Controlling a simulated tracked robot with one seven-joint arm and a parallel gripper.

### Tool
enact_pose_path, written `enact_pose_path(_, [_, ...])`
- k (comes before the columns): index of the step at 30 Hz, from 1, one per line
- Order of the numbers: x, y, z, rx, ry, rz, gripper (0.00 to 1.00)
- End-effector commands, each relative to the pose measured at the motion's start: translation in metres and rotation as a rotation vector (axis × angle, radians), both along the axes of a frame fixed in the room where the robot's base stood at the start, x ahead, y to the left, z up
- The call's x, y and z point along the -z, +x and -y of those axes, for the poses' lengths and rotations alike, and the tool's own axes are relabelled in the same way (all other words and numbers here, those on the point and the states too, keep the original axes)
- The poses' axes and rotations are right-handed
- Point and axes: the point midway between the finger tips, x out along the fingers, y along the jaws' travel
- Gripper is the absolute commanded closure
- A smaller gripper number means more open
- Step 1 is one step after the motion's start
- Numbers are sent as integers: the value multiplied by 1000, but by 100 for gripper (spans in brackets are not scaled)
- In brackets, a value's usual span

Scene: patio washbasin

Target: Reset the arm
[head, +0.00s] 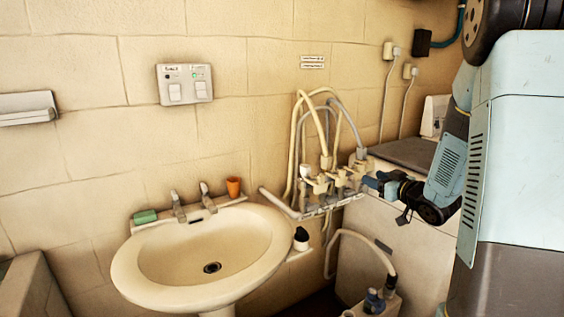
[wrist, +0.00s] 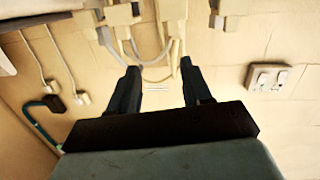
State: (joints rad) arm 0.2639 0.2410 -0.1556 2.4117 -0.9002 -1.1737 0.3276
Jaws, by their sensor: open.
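My arm comes in from the right edge of the head view and reaches left at mid height. My gripper (head: 372,183) is at its end, close to the cluster of valves and pipes (head: 325,183) on the wall; I cannot tell whether it touches them. In the wrist view my gripper (wrist: 160,68) shows two dark fingers spread apart with nothing between them. The valves (wrist: 172,10) and hoses show beyond the fingertips at the top of that view.
A washbasin (head: 264,256) with two taps stands left of the valves. An orange cup (head: 233,187) and a green item (head: 145,217) sit on its rim. A switch panel (head: 184,83) is on the wall. A bottle (head: 374,301) stands below my gripper.

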Motion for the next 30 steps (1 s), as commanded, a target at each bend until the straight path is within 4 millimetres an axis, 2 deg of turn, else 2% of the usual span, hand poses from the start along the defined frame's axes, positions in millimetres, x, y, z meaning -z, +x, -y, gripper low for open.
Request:
enact_pose_path(1, [-12,-1,0,37,-30,-9,51])
enact_pose_path(8, [-46,-14,8,223,-139,-114,51])
enact_pose_path(14, [-70,-45,10,360,-187,-230,51])
enact_pose_path(23, [-92,-117,0,497,-192,-446,51])
enact_pose_path(30, [-98,-194,-25,522,-166,-648,51])
